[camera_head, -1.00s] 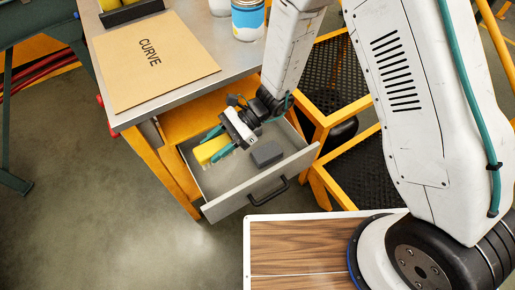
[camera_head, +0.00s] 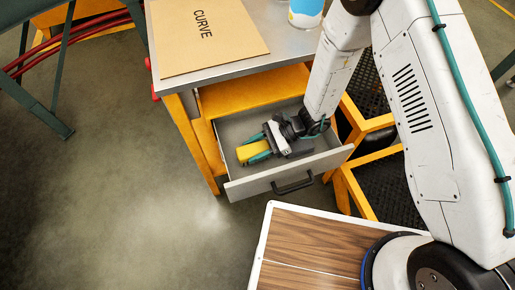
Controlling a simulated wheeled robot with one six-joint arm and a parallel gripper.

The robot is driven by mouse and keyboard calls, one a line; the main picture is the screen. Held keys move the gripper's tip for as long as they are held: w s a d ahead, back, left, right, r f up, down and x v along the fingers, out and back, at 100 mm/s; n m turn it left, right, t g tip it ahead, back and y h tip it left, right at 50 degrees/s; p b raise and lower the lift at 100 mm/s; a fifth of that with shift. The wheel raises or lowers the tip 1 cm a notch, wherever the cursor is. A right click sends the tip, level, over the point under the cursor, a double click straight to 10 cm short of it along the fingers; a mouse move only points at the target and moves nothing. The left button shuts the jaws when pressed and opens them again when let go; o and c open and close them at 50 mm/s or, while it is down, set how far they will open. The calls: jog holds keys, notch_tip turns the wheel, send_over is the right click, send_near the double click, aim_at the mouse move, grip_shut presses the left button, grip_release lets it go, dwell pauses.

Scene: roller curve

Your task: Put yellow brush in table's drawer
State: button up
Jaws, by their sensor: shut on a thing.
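The yellow brush (camera_head: 252,151) is between the teal fingers of my gripper (camera_head: 262,147), inside the outline of the open drawer (camera_head: 262,183). My gripper is shut on it and sits low in the drawer. I cannot tell whether the brush touches the drawer floor. The grey-fronted drawer is pulled out from the table (camera_head: 284,41) and has a black handle (camera_head: 293,184). My gripper and wrist hide much of the drawer's inside.
A brown folder marked CURVE (camera_head: 205,35) and a blue-and-white can (camera_head: 305,12) are on the tabletop. Yellow-framed steps with black mesh treads (camera_head: 385,170) stand right of the drawer. The floor (camera_head: 120,170) at left is clear.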

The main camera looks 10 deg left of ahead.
jog(key=o, duration=1)
jog(key=shift+f, duration=0.1)
jog(key=v, duration=1.2)
jog(key=shift+r, duration=0.25)
